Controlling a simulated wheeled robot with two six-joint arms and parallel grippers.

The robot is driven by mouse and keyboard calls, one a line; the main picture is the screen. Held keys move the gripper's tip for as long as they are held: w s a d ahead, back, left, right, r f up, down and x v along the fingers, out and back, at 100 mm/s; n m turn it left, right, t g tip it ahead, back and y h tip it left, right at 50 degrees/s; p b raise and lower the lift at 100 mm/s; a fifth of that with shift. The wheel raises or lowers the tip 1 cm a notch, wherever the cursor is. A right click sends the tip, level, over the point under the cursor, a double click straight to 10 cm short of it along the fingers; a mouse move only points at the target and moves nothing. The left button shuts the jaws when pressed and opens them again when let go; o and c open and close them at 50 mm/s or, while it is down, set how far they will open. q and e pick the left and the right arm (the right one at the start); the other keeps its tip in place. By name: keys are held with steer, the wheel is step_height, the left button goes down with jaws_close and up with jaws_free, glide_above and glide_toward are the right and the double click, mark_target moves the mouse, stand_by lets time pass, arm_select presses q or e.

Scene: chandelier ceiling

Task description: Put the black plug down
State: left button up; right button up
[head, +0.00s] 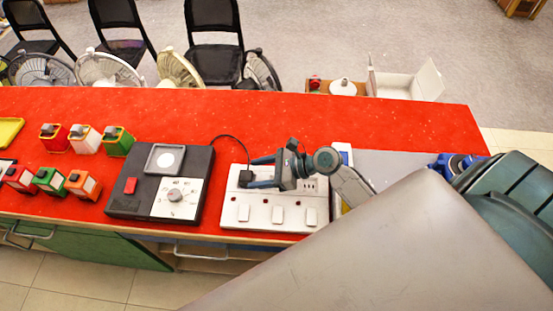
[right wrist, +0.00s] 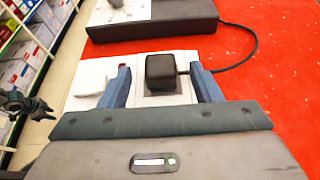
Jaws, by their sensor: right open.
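The black plug (right wrist: 160,72) sits at the left socket of the white power strip (head: 262,215); its cord runs to the black device with a dial. In the head view the plug (head: 245,177) is partly covered by my right gripper (head: 251,173). In the right wrist view my right gripper (right wrist: 165,83) is open, with one blue finger on each side of the plug and visible gaps between. I cannot tell whether the plug is pushed fully into the socket. My left gripper is not in view.
The black device (head: 126,188) with dial and red button stands left of the strip on the red counter (head: 330,118). Several small coloured boxes (head: 85,138) stand further left. Fans and black chairs are behind the counter. The counter behind the strip is clear.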

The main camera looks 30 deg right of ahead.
steer(key=shift+b+v, duration=0.45)
steer(key=shift+v, duration=2.5)
steer(key=shift+s, duration=0.1)
